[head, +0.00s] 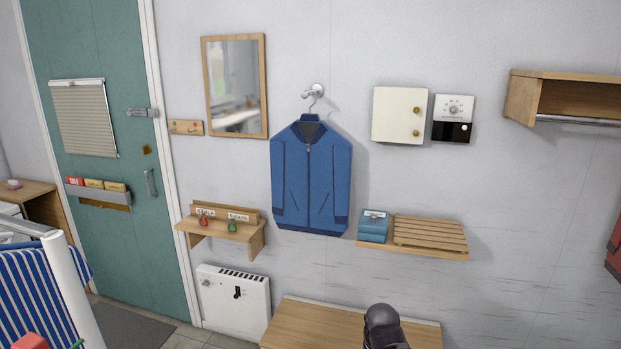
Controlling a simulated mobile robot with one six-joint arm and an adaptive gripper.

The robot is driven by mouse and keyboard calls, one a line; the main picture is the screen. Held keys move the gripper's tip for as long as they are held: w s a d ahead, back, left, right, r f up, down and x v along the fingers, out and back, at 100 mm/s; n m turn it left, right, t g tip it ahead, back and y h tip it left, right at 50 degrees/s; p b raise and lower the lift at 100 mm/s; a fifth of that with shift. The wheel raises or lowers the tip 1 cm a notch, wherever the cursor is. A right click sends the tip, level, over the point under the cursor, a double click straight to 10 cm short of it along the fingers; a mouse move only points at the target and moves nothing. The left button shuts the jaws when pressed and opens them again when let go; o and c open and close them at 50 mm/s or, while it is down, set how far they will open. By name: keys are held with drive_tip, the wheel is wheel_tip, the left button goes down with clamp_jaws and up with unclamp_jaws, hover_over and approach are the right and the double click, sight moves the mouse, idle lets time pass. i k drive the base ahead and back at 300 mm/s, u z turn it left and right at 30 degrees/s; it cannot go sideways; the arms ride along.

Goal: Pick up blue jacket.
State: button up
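The blue jacket (311,178) hangs on a hanger from a round wall hook (316,92) in the middle of the head view. It is zipped up, and its back is close to the wall. A dark rounded part at the bottom edge, right of centre, looks like a link of my arm. It is below the jacket and apart from it in the picture. My gripper's fingers do not show.
A mirror (235,87) hangs left of the jacket. A small shelf with keys (221,229) is at lower left, and a slatted shelf (430,233) with a blue box (373,226) at lower right. A wooden bench (320,324) stands below. White wall boxes (400,116) are at right.

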sight(312, 162)
drive_tip(key=i, duration=1.1)
